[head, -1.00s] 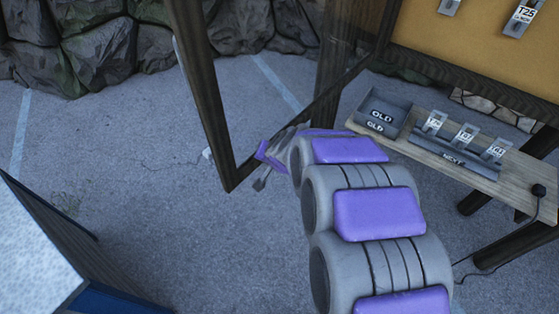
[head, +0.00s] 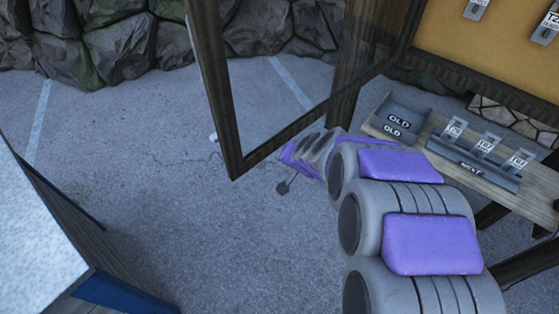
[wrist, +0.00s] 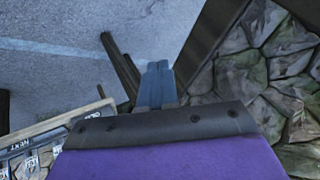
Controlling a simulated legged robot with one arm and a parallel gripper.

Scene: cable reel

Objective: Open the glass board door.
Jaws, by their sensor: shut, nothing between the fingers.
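The glass board door (head: 222,95) has a dark wooden frame. It stands swung out from the board (head: 485,58) at an angle, with ground and rocks visible through its glass. A small pale piece (head: 213,138) sits on its free outer edge. My arm reaches to just below the door's bottom rail, near the lower free corner. In the wrist view my gripper (wrist: 158,72) has its blue-grey fingers together with nothing between them. A dark frame bar (wrist: 205,40) slants just right of the fingers; whether they touch it I cannot tell.
A wooden shelf below the board holds an OLD tray (head: 405,108) and a NEXT tray (head: 460,168) with several tagged pieces. A blue-and-white box-like thing (head: 35,235) stands at lower left. A rock wall (head: 110,35) runs behind. The paved ground between is clear.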

